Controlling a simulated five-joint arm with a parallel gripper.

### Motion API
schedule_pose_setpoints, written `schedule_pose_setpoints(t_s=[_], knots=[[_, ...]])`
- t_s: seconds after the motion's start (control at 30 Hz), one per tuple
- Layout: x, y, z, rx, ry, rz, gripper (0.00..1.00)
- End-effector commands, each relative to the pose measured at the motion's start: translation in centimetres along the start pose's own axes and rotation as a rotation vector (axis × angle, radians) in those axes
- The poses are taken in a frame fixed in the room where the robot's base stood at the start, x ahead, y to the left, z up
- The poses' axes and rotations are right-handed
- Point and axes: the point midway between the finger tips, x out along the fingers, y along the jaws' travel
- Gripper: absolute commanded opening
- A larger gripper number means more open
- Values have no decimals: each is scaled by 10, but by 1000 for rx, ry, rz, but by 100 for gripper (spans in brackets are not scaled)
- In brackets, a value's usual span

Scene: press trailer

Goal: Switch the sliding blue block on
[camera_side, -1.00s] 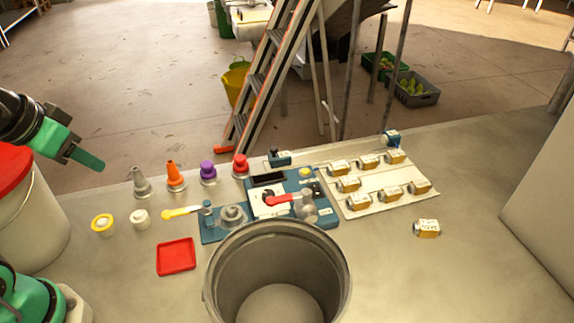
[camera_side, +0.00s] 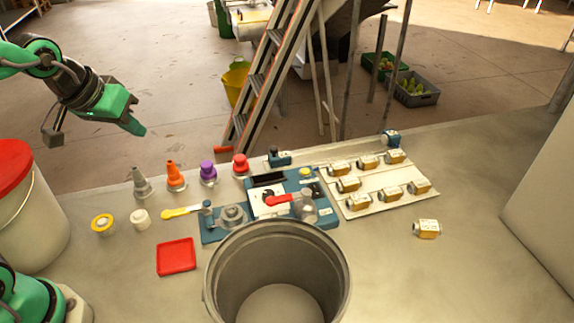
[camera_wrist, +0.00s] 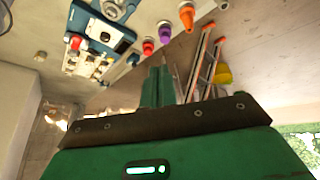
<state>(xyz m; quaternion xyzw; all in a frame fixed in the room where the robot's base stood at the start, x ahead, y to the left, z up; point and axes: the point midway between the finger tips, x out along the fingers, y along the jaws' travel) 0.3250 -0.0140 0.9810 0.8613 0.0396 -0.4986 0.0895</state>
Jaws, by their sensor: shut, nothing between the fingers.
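A small blue block with a dark knob (camera_side: 279,158) stands at the back edge of the blue control panel (camera_side: 325,219). Another small blue block (camera_side: 391,139) stands farther right, behind the pale tray. I cannot tell which of them slides, nor its on or off position. My gripper (camera_side: 135,127) is green, shut and empty. It is in the air at the upper left, well apart from both blocks. In the wrist view its shut fingers (camera_wrist: 157,86) point toward the scene, and the blue panel (camera_wrist: 105,30) shows at the upper left.
Grey, orange (camera_side: 176,177), purple (camera_side: 208,173) and red (camera_side: 240,166) knobbed pieces line the table's back edge. A large bucket (camera_side: 213,281) stands in front of the panel. A red tray (camera_side: 176,257) lies left of it. A pale tray (camera_side: 365,206) carries several yellow-white blocks.

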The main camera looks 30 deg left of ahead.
Motion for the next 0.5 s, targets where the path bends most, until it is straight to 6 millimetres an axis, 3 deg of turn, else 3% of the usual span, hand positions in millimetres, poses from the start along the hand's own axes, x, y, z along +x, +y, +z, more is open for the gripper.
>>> schedule_pose_setpoints(t_s=[0.5], knots=[[73,30,-60,-171,17,26,0]])
